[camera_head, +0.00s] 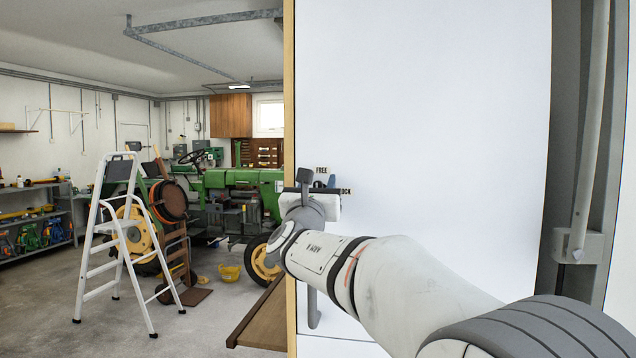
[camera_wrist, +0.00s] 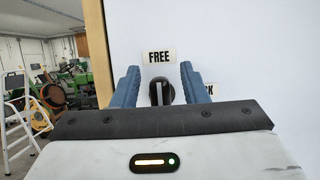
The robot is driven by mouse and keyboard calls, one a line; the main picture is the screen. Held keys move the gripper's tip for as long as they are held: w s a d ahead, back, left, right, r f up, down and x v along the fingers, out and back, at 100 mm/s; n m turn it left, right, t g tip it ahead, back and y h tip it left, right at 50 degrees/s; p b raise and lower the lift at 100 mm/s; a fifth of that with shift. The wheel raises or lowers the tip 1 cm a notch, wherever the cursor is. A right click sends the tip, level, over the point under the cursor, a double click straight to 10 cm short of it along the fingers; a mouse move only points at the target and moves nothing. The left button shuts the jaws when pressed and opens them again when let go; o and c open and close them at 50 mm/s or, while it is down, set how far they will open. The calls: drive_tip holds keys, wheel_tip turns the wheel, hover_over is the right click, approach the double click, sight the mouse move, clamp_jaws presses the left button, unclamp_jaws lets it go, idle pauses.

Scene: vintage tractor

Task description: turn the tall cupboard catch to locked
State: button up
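The tall cupboard's white door (camera_head: 430,110) fills the right of the head view. The catch (camera_wrist: 160,93) is a dark rounded knob with a pale upright bar, just below the FREE label (camera_wrist: 159,56) in the wrist view. The LOCK label (camera_wrist: 210,90) is to its right, partly hidden by a finger. My gripper (camera_wrist: 160,78) is open, with one blue finger on each side of the catch and small gaps showing. In the head view my gripper (camera_head: 318,184) is at the door, below the FREE label (camera_head: 321,170); it hides the catch there.
The door's wooden left edge (camera_head: 289,130) is close to my gripper. A brown wooden ledge (camera_head: 262,315) is low at its left. A white stepladder (camera_head: 118,235) and a green tractor (camera_head: 235,190) stand farther back left. Grey floor is clear at the front left.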

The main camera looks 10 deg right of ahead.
clamp_jaws()
idle(0.3)
